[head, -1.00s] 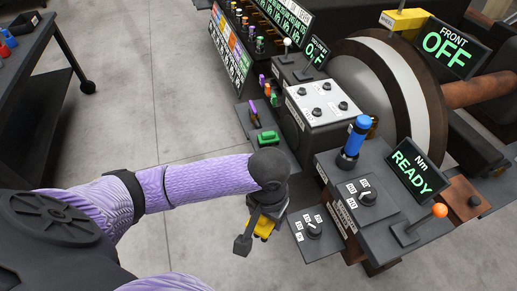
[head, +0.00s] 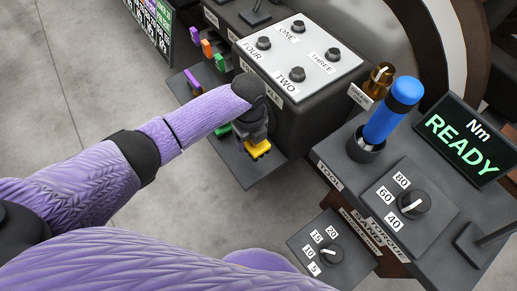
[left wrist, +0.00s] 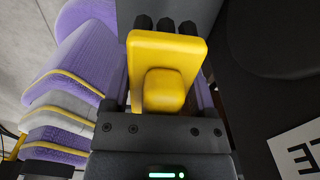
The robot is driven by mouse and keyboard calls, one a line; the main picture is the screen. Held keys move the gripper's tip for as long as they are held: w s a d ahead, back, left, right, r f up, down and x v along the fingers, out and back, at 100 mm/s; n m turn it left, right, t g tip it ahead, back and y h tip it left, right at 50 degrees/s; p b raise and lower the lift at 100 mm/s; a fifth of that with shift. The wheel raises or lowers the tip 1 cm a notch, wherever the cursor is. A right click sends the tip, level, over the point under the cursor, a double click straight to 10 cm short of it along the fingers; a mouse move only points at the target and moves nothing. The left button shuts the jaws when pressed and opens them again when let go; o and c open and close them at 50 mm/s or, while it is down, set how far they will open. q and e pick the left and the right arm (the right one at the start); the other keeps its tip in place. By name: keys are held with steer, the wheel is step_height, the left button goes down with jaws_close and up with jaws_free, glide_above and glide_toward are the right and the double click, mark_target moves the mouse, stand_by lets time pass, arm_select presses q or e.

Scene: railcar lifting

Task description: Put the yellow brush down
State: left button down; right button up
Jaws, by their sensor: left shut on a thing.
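My left gripper (head: 252,138) is shut on the yellow brush (head: 258,149), over a dark shelf (head: 256,176) beside the panel box. In the left wrist view the yellow brush (left wrist: 166,50) sits between the fingers, its raised middle block facing the camera. Dark knobs show at its far end. A green brush (head: 222,130) and a purple brush (head: 192,80) are on the same shelf, the green one partly hidden by my arm. I cannot tell whether the yellow brush touches the shelf. My right gripper is out of view.
A box with a white four-knob panel (head: 297,56) stands right beside the gripper. Further right are a blue-handled tool (head: 393,110) in a dark holder, a dial (head: 411,203) and a READY screen (head: 466,141). A smaller dial box (head: 329,251) stands in front.

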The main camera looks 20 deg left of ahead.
arm_select(q)
step_height(320, 180, down, 10)
steer(key=b, duration=0.6)
steer(key=shift+s+f, duration=0.15)
steer(key=shift+f, duration=0.05)
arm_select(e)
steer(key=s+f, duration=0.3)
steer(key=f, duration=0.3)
arm_select(q)
steer(key=shift+r, duration=0.3)
steer(key=shift+f, duration=0.2)
jaws_free()
step_height(320, 180, up, 12)
steer(key=p, duration=0.7)
steer(key=shift+f, duration=0.15)
steer(key=shift+r, duration=0.45)
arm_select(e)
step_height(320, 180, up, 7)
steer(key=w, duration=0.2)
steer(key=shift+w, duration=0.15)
arm_select(q)
steer(key=shift+f, duration=0.1)
